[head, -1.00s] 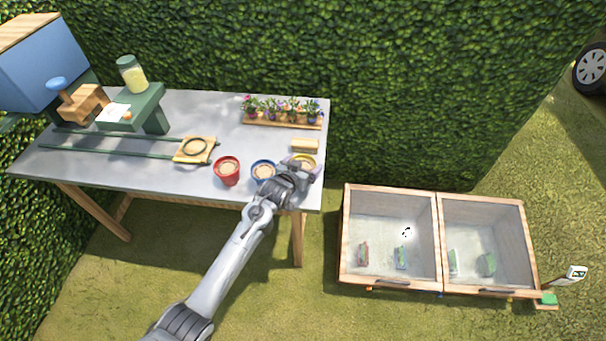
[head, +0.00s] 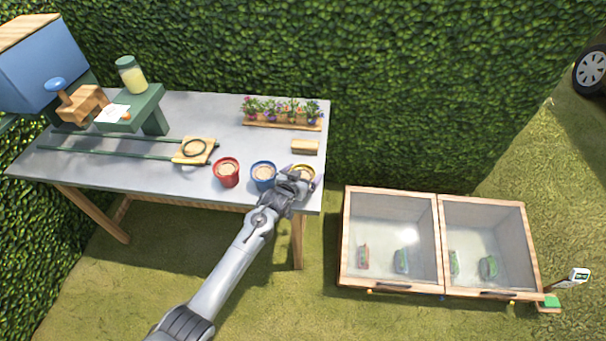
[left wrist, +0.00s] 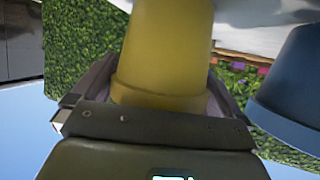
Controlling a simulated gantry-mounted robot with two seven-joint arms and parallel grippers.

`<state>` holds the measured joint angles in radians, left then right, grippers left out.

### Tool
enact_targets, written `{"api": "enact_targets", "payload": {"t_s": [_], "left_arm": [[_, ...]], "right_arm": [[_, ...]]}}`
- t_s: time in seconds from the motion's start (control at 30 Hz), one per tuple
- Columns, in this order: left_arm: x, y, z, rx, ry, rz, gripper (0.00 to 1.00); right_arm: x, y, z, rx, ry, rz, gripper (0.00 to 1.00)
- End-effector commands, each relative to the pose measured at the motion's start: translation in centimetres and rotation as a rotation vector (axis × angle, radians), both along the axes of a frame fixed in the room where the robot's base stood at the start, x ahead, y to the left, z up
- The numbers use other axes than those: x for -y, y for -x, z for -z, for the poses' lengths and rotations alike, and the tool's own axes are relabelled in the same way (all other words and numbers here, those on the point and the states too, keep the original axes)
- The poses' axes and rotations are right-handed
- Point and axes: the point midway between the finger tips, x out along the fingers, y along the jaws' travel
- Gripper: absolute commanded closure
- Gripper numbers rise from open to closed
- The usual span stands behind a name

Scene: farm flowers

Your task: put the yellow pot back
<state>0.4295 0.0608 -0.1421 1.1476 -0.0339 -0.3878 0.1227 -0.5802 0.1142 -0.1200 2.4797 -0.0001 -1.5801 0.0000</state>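The yellow pot (head: 308,169) is at the right front corner of the table (head: 190,113), right of the blue pot (head: 264,184). My left gripper (head: 298,184) is at it from the front and hides much of its side. In the left wrist view the picture is upside down and the yellow pot (left wrist: 165,50) fills the middle. Its rim lies between the fingers of my left gripper (left wrist: 158,95), which look shut on it. The pot's base is out of that view, so I cannot tell whether it touches the table. My right gripper is not in view.
The blue pot stands close beside my left gripper; a red pot (head: 227,176) is farther left. A wooden block (head: 305,147) and a tray of flowers (head: 283,124) lie behind. A glass-topped cold frame (head: 440,245) stands right of the table on grass.

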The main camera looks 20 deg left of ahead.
Motion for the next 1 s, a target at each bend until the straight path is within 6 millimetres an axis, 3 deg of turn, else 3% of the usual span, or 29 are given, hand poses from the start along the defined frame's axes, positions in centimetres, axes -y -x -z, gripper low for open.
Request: {"api": "enact_targets", "payload": {"t_s": [0.37,1.0], "left_arm": [[-0.1,0.5,-0.6,0.000,0.000,0.000,0.00],[-0.9,9.3,-4.2,0.000,0.000,0.000,0.00]], "right_arm": [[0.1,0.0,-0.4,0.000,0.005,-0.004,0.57],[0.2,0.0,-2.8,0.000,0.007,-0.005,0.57]]}}
